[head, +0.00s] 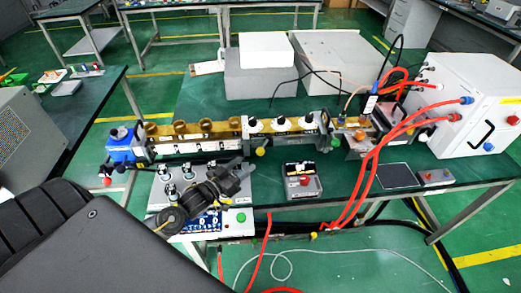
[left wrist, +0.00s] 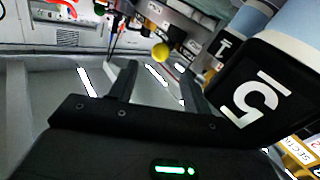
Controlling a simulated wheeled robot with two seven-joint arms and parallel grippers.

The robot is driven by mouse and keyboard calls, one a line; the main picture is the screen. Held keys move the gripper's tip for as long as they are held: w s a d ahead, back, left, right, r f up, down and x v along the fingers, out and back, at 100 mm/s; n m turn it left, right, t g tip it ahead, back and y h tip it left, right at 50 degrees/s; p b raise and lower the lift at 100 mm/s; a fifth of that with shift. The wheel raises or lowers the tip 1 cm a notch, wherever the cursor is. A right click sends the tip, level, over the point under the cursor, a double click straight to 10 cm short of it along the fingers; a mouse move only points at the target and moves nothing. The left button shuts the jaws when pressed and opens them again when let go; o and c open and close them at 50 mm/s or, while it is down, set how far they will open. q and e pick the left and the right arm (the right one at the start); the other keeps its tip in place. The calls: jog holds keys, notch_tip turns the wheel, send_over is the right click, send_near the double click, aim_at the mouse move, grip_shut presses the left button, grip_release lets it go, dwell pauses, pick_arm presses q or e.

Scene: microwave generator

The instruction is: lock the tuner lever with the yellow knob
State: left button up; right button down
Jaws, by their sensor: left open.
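The yellow knob (head: 260,152) is a small ball at the front of the gold waveguide assembly, just left of the bench middle. It also shows in the left wrist view (left wrist: 160,53), beyond my fingertips and roughly between them. The tuner lever's stem is too small to make out clearly. My left gripper (head: 242,171) is just below and left of the knob, over the grey control box. Its two dark fingers (left wrist: 158,72) are apart with nothing between them, and they look clear of the knob. My right gripper is not in view.
The grey control box (head: 164,193) with silver posts stands under my left arm. A grey box with a red button (head: 303,181) is to the right. A green knob (head: 335,143) hangs further right. Red cables (head: 372,158) run from the white cabinet (head: 460,82).

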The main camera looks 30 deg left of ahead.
aim_at(258, 152)
pick_arm(q)
jog(key=p+x, duration=0.1)
jog(key=x, duration=0.6)
jog(key=shift+w, duration=0.4)
jog(key=shift+p+x, duration=0.35)
jog(key=shift+x, duration=0.45)
jog(key=shift+f, duration=0.1)
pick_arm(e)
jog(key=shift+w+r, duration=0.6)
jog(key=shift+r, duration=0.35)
pick_arm(q)
jog(key=shift+c, duration=0.2)
jog(key=shift+d, duration=0.1)
grip_shut()
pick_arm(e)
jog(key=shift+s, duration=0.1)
